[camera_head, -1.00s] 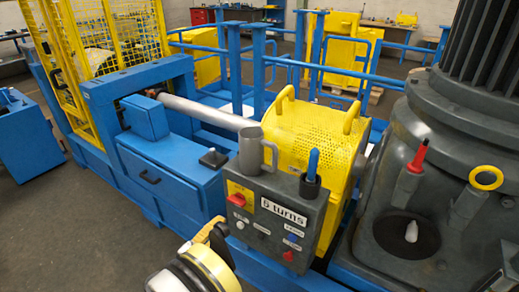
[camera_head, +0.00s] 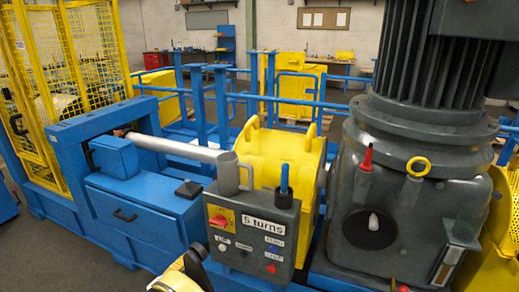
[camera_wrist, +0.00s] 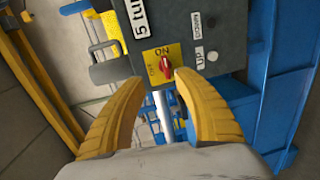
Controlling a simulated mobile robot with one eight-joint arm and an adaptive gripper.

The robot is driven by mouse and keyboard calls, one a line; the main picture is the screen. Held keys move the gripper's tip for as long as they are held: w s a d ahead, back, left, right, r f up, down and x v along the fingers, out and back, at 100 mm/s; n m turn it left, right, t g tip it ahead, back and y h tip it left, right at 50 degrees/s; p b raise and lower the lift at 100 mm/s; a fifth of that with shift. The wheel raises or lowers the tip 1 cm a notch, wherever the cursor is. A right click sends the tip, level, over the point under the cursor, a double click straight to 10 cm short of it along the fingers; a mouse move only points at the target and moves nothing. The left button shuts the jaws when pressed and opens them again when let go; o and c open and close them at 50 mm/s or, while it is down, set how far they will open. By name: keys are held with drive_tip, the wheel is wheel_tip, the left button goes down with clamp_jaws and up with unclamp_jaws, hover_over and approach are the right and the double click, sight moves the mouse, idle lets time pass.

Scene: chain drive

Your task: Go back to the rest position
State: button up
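My gripper (camera_wrist: 161,84) shows in the wrist view with its two yellow fingers spread apart and nothing between them. Its tips point at the grey control box (camera_wrist: 215,22), and a gap seems to lie between them and its panel. A red rotary switch (camera_wrist: 166,68) on a yellow ON/OFF plate appears between the fingertips. In the head view the control box (camera_head: 243,255) carries a "5 turns" label and the red switch (camera_head: 218,221). Only part of my arm's end shows at the bottom edge there, in front of the box.
A grey mug (camera_head: 230,175) and a dark holder with a blue-handled tool (camera_head: 284,190) stand on the control box. A large grey motor housing (camera_head: 400,190) stands to the right, and a blue machine frame (camera_head: 150,205) to the left.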

drive_tip(key=d+r+m+g+y, duration=0.1)
drive_tip(key=d+r+m+g, duration=0.1)
drive_tip(key=d+r, duration=0.55)
drive_tip(key=w+d+r+m+g, duration=0.1)
drive_tip(key=d+r+g, duration=0.25)
drive_tip(key=d, duration=0.65)
drive_tip(key=d+r+m+g+y, duration=0.1)
drive_tip(key=d+r+m, duration=0.1)
drive_tip(key=d+r, duration=0.6)
drive_tip(key=s+d+m+y, duration=0.1)
drive_tip(key=s+d+m, duration=0.1)
drive_tip(key=s+d, duration=0.2)
drive_tip(key=s+d+m+g+y, duration=0.1)
drive_tip(key=s+d, duration=0.4)
drive_tip(key=s, duration=0.6)
drive_tip(key=s+d+m+y, duration=0.3)
drive_tip(key=s+d+m, duration=0.1)
drive_tip(key=s, duration=0.4)
drive_tip(key=shift+s+d+r+m, duration=0.2)
drive_tip(key=shift+d+r+m, duration=0.15)
drive_tip(key=shift+d, duration=0.35)
